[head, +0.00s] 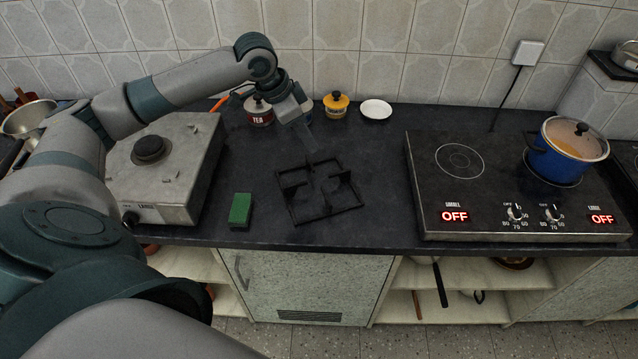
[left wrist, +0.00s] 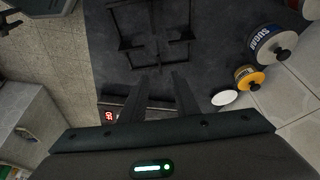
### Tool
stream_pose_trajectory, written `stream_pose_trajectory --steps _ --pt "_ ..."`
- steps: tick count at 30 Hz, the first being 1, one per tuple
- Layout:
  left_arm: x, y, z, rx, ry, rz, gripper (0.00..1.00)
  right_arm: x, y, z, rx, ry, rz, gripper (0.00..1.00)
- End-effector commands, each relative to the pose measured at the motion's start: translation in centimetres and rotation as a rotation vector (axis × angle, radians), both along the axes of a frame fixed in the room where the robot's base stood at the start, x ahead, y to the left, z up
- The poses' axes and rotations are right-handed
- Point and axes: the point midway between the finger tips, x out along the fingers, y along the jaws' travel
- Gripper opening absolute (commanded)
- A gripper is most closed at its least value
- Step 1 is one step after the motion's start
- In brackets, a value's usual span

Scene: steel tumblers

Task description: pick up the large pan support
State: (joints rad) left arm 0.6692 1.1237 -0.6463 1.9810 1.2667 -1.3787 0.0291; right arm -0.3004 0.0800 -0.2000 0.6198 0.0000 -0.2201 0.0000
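The large pan support (head: 321,192) is a black square metal grate with raised prongs. It lies flat on the dark counter between the gas burner and the electric hob. In the left wrist view the pan support (left wrist: 155,42) shows at the top, beyond the fingertips. My left gripper (head: 310,148) is above the counter near the far edge of the pan support, pointing down. In the left wrist view my left gripper (left wrist: 162,77) has its two fingers apart, with nothing between them. My right gripper is not in view.
A gas burner (head: 180,185) stands left, with a green sponge (head: 240,210) beside the pan support. The tea canister (head: 258,112), yellow-lidded jar (head: 336,104) and white saucer (head: 376,109) stand behind. The electric hob (head: 480,205) carries a blue pot (head: 560,160) at right.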

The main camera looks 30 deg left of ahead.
Motion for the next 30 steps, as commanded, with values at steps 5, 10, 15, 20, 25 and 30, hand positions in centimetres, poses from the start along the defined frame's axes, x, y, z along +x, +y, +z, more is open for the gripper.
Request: stream_pose_trajectory --steps 5,10,15,20,25,30 --pt "0.1 -0.2 -0.4 -0.001 0.001 0.0 0.28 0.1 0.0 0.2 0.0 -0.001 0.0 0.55" --pt "0.7 -0.6 -2.0 -0.001 0.003 0.0 0.28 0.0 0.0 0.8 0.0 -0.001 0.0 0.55" --pt "1.5 -1.3 -4.6 -0.003 0.003 -0.001 0.28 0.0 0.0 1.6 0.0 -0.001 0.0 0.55" --pt "2.5 -2.0 -7.3 -0.002 0.003 0.001 0.28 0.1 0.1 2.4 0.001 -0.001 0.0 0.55" --pt "3.3 -2.6 -9.8 -0.002 0.001 0.0 0.28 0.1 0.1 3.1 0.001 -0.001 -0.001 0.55" --pt "3.8 -2.8 -11.1 0.0 0.0 0.0 0.28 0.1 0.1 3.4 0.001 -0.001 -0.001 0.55"
